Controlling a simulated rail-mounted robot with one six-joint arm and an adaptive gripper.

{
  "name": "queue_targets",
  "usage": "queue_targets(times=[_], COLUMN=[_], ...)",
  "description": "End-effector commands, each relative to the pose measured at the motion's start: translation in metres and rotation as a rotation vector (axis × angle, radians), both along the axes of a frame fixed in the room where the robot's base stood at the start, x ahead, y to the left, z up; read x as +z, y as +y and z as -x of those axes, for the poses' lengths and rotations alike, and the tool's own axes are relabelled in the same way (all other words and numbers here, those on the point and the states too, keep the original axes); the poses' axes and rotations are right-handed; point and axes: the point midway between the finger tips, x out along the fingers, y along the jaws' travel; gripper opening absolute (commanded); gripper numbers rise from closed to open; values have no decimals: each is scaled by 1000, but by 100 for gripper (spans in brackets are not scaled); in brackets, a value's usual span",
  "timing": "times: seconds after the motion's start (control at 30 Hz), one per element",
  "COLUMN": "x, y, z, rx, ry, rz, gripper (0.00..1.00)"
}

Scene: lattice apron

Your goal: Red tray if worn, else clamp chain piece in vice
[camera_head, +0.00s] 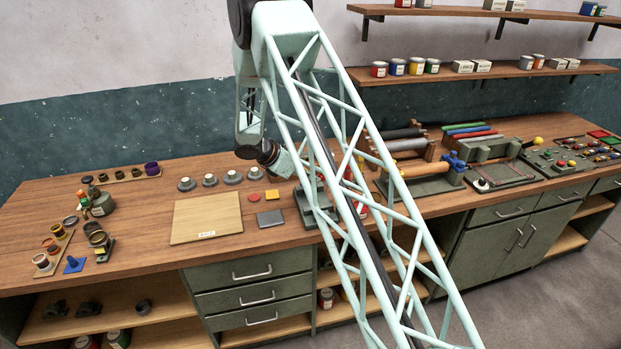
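My wrist (270,155) hangs over the bench behind my lattice arm link and points to the right. The gripper's fingers are hidden behind that link, so its opening does not show. A grey-green block that looks like a vice (316,205) stands on the bench, partly covered by my arm.
Several grey round fittings (209,180) stand behind. Cans and small parts crowd the left end. A roller stand (425,175) and a button panel (570,160) are at right.

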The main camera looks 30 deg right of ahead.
Motion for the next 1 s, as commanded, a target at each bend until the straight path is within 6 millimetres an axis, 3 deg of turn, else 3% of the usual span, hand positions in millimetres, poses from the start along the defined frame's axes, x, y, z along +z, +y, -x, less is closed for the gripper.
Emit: queue_targets(times=[0.37, 1.0], x=[-12, -56], y=[0, 0], z=[0, 0], rx=[0, 1], ry=[0, 1], rz=[0, 0], gripper=[2, 2])
